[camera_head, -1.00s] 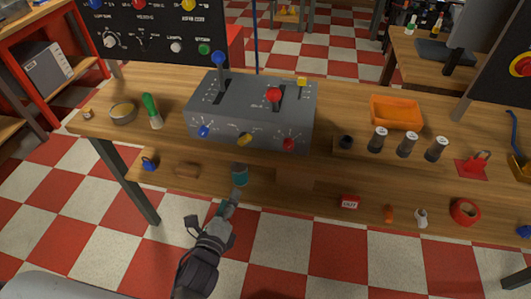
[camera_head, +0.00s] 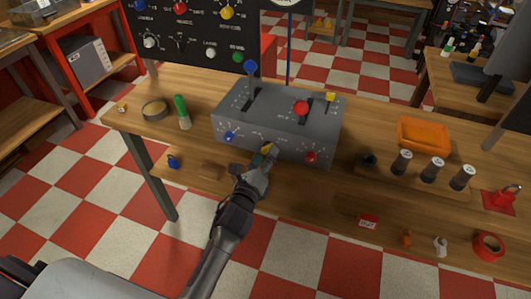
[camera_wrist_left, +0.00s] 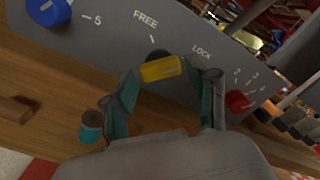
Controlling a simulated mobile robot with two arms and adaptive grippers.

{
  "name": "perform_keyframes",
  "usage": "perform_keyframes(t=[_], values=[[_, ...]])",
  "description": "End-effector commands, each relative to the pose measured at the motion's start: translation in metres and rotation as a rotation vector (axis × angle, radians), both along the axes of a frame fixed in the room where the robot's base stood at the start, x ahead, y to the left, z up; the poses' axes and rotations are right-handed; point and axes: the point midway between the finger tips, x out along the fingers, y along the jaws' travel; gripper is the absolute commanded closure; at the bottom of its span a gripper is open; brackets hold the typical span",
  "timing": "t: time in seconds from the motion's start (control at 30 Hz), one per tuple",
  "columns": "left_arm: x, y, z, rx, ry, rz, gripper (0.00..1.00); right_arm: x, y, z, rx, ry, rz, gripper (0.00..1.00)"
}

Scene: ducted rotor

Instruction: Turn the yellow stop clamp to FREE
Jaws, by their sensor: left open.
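The yellow stop clamp (camera_wrist_left: 160,69) is on the front face of the grey control box (camera_head: 280,112), between a blue knob (camera_head: 229,136) and a red knob (camera_head: 311,157). In the left wrist view FREE is printed above it to the left and LOCK to the right. In the head view the clamp (camera_head: 268,148) is partly hidden by my gripper. My left gripper (camera_wrist_left: 164,88) is open, with its two teal-padded fingers on either side of the clamp. I cannot tell whether they touch it. My right gripper is not in view.
Blue (camera_head: 250,66) and red (camera_head: 301,107) lever knobs stand on the box top. An orange tray (camera_head: 424,135) and several dark cylinders stand to the right. A green-handled brush (camera_head: 182,112) stands left.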

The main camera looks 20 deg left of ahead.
Motion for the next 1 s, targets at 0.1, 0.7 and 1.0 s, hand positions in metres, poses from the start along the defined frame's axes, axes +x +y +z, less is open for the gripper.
perform_keyframes(t=[0.1, 0.7, 1.0], values=[[0.0079, -0.0003, 0.0004, -0.001, 0.000, 0.000, 0.42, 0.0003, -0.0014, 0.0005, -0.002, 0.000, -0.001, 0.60], [0.0095, -0.0003, -0.0002, -0.001, 0.001, 0.001, 0.87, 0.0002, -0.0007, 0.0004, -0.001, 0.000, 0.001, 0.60], [0.0094, -0.0003, -0.0001, -0.043, 0.002, 0.001, 0.87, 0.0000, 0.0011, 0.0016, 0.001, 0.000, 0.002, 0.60]])
